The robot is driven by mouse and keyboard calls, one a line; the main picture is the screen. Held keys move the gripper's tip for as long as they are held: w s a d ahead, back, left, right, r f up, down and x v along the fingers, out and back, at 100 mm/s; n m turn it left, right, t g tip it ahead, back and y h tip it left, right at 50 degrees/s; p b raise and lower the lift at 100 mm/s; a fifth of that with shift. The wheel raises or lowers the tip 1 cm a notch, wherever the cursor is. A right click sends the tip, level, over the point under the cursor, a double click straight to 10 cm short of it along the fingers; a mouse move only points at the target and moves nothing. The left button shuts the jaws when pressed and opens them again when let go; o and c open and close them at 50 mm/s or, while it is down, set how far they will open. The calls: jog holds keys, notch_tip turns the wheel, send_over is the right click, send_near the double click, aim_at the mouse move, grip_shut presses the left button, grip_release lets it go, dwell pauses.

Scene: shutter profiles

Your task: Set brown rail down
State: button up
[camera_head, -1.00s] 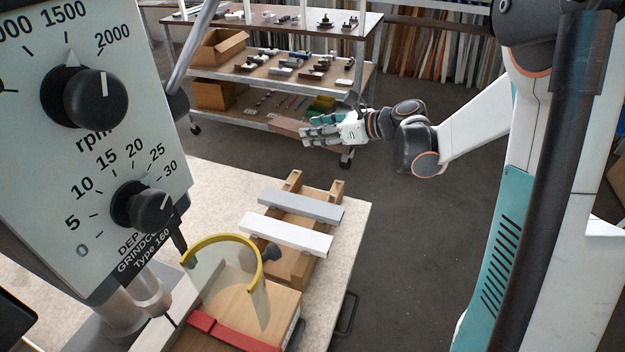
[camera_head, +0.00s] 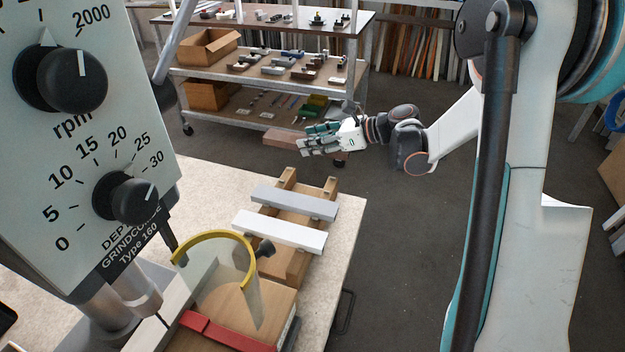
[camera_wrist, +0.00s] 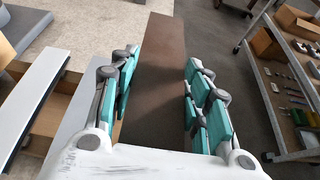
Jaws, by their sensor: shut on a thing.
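The brown rail (camera_head: 281,138) is held in the air past the table's far edge. My gripper (camera_head: 318,140) is shut on it, with the rail pointing out to the left. In the wrist view the brown rail (camera_wrist: 156,75) runs away between the teal fingers of my gripper (camera_wrist: 160,95). A wooden rack (camera_head: 290,267) on the table carries a grey rail (camera_head: 294,202) and a white rail (camera_head: 279,231) across its two bars. The rack's far end, beyond the grey rail, is bare.
A grinder panel with knobs (camera_head: 125,130) fills the left. A yellow-rimmed clear guard (camera_head: 215,285) stands near the rack. A shelf trolley (camera_head: 262,76) with boxes and small parts stands behind. The pale tabletop (camera_head: 207,190) is clear left of the rack.

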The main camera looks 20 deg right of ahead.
notch_tip(320, 180, down, 12)
jog(key=b, duration=0.3)
jog(key=shift+f, duration=0.1)
jog(key=shift+f+b, duration=0.1)
jog(key=shift+b, duration=0.2)
jog(key=o, duration=1.1)
